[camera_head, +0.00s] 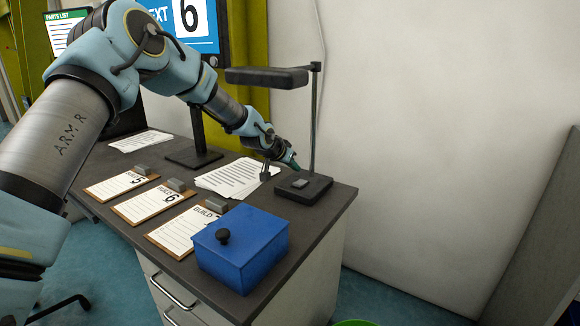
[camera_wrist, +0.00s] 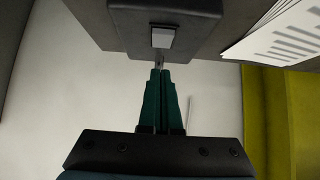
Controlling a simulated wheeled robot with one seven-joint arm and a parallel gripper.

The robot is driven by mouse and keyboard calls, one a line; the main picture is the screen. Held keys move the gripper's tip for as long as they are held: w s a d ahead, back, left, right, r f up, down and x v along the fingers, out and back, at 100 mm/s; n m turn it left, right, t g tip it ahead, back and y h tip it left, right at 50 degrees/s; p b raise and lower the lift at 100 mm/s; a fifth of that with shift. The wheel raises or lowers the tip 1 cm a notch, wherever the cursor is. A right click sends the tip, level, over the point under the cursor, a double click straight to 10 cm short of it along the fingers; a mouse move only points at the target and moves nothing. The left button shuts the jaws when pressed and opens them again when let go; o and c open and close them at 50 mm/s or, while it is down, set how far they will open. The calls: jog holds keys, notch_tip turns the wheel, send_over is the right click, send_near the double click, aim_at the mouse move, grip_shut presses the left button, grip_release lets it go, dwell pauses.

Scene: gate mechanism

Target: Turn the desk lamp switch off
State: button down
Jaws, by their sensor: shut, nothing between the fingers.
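The desk lamp (camera_head: 267,77) stands at the right back corner of the desk, with a dark head on a thin upright post. Its dark base (camera_head: 311,191) carries a small grey switch (camera_head: 299,183). In the wrist view the switch (camera_wrist: 163,38) sits on the base (camera_wrist: 122,22) just beyond my fingertips. My gripper (camera_head: 295,165) is at the lamp, beside the post and above the base. In the wrist view its green fingers (camera_wrist: 160,72) are together and empty, pointing toward the switch. I cannot tell whether the tips touch the base.
A blue box (camera_head: 255,262) with a black knob stands at the desk's front. Several clipboards (camera_head: 155,203) and loose papers (camera_head: 235,175) lie to the left. A monitor (camera_head: 190,25) stands behind my arm. The white wall is close behind the lamp.

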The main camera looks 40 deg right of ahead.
jog(key=shift+v, duration=1.7)
jog(key=w+a+r+n+y+p, duration=0.1)
jog(key=w+a+n+y, duration=0.1)
jog(key=a, duration=1.1)
jog(key=w+a+r+n+t+y+p, duration=0.1)
jog(key=w+a+r+n+y, duration=0.1)
jog(key=a, duration=1)
jog(key=w+a+r+n+y+p, duration=0.1)
jog(key=w+a+n+y, duration=0.15)
jog(key=a, duration=1.05)
jog(key=s+a+r+n, duration=0.1)
jog(key=s+a, duration=0.3)
jog(key=a, duration=0.4)
jog(key=s+a+r+n+g+y+p, duration=0.1)
jog(key=s+a+n, duration=0.3)
jog(key=a, duration=0.3)
jog(key=s+a+r+n+y, duration=0.1)
jog(key=s+a+n, duration=0.1)
jog(key=s+a, duration=0.4)
jog(key=a, duration=0.2)
jog(key=shift+s+a+g+p, duration=0.25)
jog(key=shift+a+g+p, duration=0.05)
jog(key=shift+g, duration=0.1)
